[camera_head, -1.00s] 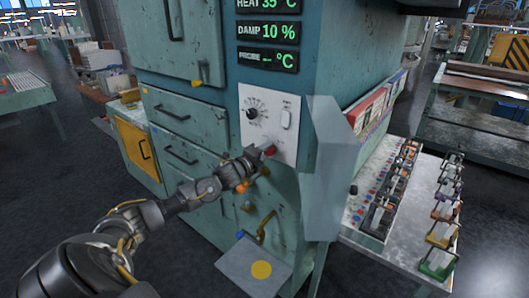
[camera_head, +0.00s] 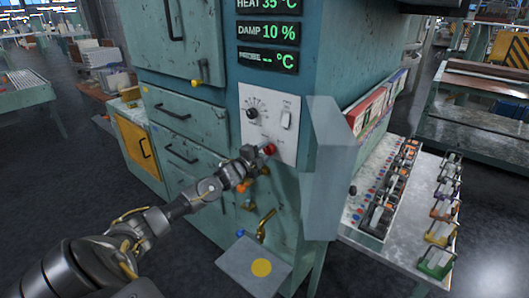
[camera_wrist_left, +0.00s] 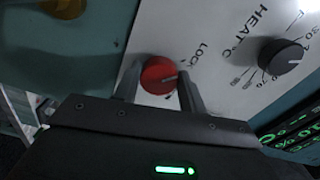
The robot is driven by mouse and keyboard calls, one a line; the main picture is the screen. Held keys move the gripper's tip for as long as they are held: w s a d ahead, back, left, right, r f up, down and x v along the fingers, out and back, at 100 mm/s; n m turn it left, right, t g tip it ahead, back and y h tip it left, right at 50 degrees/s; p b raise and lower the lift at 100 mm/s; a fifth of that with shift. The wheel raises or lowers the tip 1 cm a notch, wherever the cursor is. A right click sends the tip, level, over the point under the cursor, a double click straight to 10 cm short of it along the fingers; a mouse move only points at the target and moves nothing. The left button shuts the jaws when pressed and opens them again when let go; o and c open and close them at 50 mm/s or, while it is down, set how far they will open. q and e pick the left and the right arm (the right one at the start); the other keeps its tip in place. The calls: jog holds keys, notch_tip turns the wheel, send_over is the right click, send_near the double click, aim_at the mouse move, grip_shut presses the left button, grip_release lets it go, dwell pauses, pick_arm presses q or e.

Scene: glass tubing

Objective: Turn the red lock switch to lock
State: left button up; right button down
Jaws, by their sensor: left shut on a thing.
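The red lock switch (camera_head: 268,149) is a round red knob low on the white control panel (camera_head: 283,152) of the green cabinet. In the left wrist view the red knob (camera_wrist_left: 159,75) sits between the two fingers of my left gripper (camera_wrist_left: 158,92), with the word LOCK beside it. A pale pointer mark shows on the knob's face. My left gripper (camera_head: 255,154) is shut on the knob in the head view, its arm coming from the lower left. My right gripper is not in view.
A black heat dial (camera_head: 252,113) and a white rocker switch (camera_head: 287,119) are above the knob. An open grey panel door (camera_head: 328,170) stands to the right. Below are a brass valve handle (camera_head: 266,223) and a grey plate (camera_head: 252,265) with a yellow disc.

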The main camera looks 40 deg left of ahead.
pick_arm(q)
jog(key=o, duration=1)
jog(key=shift+s+f, duration=0.15)
jog(key=shift+s, duration=0.4)
jog(key=shift+s+b, duration=1.5)
jog(key=shift+s, duration=3.35)
jog(key=shift+d, duration=0.1)
